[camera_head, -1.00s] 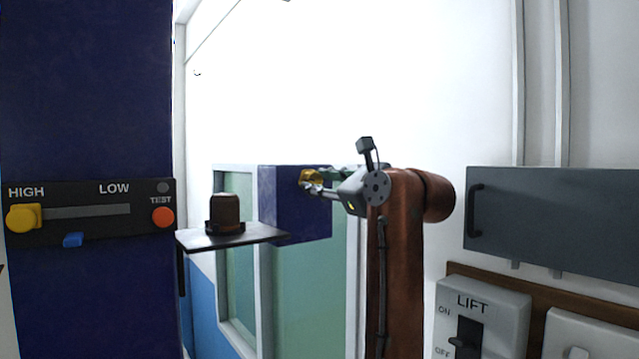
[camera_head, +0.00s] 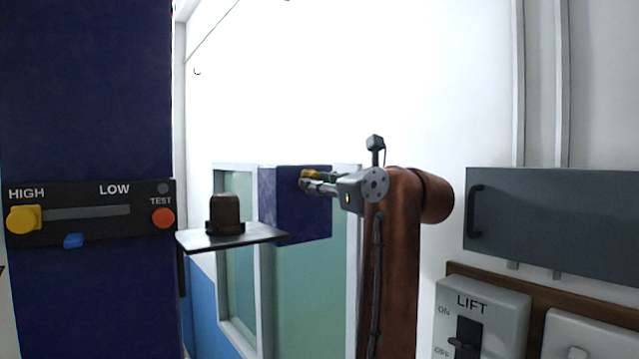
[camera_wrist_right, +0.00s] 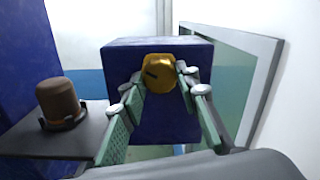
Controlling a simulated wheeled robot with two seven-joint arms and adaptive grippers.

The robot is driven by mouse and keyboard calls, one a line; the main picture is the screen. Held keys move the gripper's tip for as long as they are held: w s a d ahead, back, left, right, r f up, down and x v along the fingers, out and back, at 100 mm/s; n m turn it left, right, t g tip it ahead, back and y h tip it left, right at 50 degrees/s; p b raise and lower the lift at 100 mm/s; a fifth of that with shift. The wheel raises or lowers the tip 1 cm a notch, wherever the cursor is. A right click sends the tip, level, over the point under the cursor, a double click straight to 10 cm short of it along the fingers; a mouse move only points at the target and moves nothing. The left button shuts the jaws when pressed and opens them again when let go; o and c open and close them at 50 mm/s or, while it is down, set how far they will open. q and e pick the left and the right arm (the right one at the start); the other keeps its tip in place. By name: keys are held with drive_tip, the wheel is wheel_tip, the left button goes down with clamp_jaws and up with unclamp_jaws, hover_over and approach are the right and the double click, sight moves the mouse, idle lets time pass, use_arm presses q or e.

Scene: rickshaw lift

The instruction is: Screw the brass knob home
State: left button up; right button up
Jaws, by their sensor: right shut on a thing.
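The brass knob (camera_wrist_right: 159,73) sits on the face of a dark blue box (camera_wrist_right: 150,122) in the right wrist view. It is round, with a dark mark on its left part. In the head view the knob (camera_head: 308,175) is mostly hidden by the fingers. My right gripper (camera_wrist_right: 157,88) is shut on the knob, one finger on either side; it also shows in the head view (camera_head: 312,181), coming in from the right. How deep the knob sits cannot be told. My left gripper is not in view.
A shelf (camera_head: 262,237) beside the box carries a brown capped object (camera_head: 225,209). A blue pillar at left bears a slider panel (camera_head: 90,226). A grey cabinet (camera_head: 560,222) and a LIFT switch (camera_head: 483,317) are at right. A window (camera_head: 238,290) lies behind.

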drive_tip(key=shift+w+a+f, duration=0.1)
drive_tip(key=shift+a+f, duration=0.05)
drive_tip(key=shift+f, duration=0.15)
drive_tip(key=o, duration=1.2)
drive_tip(key=shift+r, duration=0.2)
drive_tip(key=shift+c, duration=0.2)
drive_tip(key=v, duration=1.2)
